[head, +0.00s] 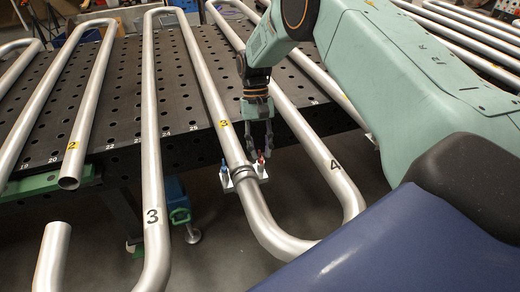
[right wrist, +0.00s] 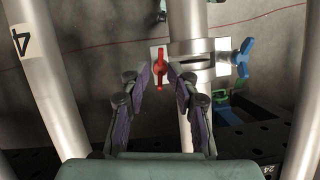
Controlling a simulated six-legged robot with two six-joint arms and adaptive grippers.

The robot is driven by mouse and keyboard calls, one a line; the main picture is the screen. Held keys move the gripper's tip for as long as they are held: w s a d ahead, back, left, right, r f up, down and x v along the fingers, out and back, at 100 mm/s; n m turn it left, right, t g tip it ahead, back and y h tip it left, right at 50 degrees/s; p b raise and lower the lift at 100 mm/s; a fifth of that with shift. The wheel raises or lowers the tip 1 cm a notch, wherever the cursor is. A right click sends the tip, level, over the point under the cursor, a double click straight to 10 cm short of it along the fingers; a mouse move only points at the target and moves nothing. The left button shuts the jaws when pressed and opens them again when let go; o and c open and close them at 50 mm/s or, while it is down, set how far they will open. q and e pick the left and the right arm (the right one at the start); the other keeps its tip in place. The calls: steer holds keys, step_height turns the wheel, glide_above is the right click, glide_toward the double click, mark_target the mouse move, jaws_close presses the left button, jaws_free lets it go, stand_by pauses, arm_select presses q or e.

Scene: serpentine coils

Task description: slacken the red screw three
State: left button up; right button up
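The red screw (head: 261,158) stands on a light metal clamp plate (head: 232,186) fixed around the pipe with the yellow 3 label (head: 223,123). My right gripper (head: 259,150) points down at the screw from above. In the right wrist view the red screw (right wrist: 160,66) has its narrow handle between the two fingertips (right wrist: 161,72), one on each side. The fingers are apart, with small gaps showing beside the handle. A blue screw (head: 224,166) stands on the other side of the same pipe; it also shows in the right wrist view (right wrist: 242,58). My left gripper is out of view.
A pipe bend marked black 4 (head: 335,165) runs close to the right of the screw. A dark perforated table (head: 120,110) lies behind and below the pipes. A green and blue clamp (head: 178,205) hangs at its front edge.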

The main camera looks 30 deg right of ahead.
steer(key=v, duration=1.1)
steer(key=shift+r, duration=0.2)
steer(key=shift+a+f, duration=0.1)
steer(key=shift+a, duration=0.05)
